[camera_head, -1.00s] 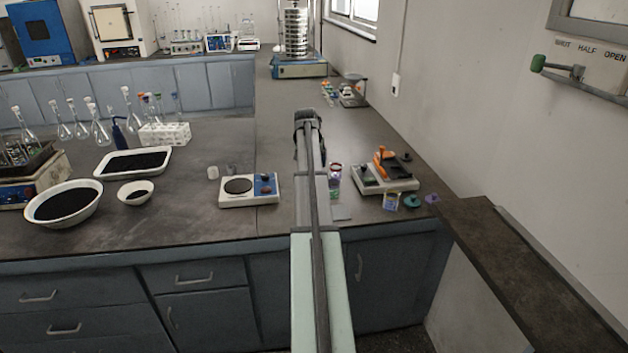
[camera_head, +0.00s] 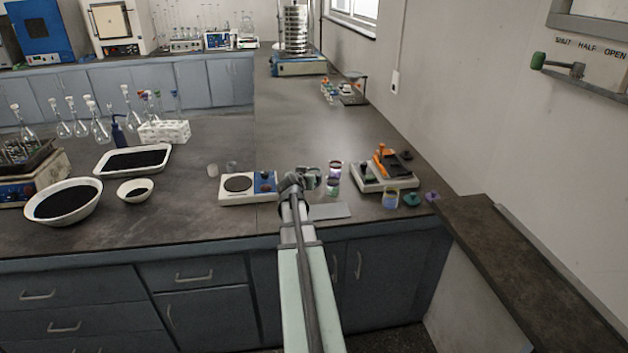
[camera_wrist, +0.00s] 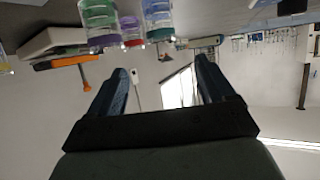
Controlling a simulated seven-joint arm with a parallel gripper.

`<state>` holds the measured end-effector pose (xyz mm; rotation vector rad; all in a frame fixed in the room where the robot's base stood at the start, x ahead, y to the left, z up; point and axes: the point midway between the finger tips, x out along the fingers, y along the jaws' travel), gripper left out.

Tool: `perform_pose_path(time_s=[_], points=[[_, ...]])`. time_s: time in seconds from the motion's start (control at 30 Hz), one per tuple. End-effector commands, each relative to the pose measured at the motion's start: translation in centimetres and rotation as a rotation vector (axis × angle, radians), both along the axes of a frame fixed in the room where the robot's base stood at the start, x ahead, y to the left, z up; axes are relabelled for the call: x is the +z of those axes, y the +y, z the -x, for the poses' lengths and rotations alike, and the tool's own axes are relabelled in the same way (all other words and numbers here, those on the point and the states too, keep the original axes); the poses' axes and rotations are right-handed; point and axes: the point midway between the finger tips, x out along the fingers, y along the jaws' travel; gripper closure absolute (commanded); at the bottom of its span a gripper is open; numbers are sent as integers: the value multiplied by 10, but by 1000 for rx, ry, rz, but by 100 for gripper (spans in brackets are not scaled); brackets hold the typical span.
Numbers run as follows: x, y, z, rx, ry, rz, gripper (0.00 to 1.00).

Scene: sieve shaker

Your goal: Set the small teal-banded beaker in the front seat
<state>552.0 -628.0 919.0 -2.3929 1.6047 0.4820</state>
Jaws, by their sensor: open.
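Several small clear beakers with coloured bands stand close together on the bench. In the head view I see one with a green-teal band and purple rim (camera_head: 332,187), and a pinkish-purple one (camera_head: 335,170) behind it. Which is the task's beaker is unclear. My gripper (camera_head: 307,178) is open and empty, left of the beakers; its fingers (camera_wrist: 162,67) also show in the wrist view. I cannot make out the front seat.
A pale device with an orange lever (camera_head: 381,158) stands to the right. Before it are a blue-and-yellow banded container (camera_head: 390,199), a teal lid (camera_head: 411,199) and a purple lid (camera_head: 433,196).

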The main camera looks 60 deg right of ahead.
Motion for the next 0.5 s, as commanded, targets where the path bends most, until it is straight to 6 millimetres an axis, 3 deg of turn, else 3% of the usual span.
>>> perform_pose_path(time_s=[0.17, 0.5], points=[[-4, -10, -6, 4, -2, 7, 18], [-26, -58, -26, 4, -1, 4, 18]])
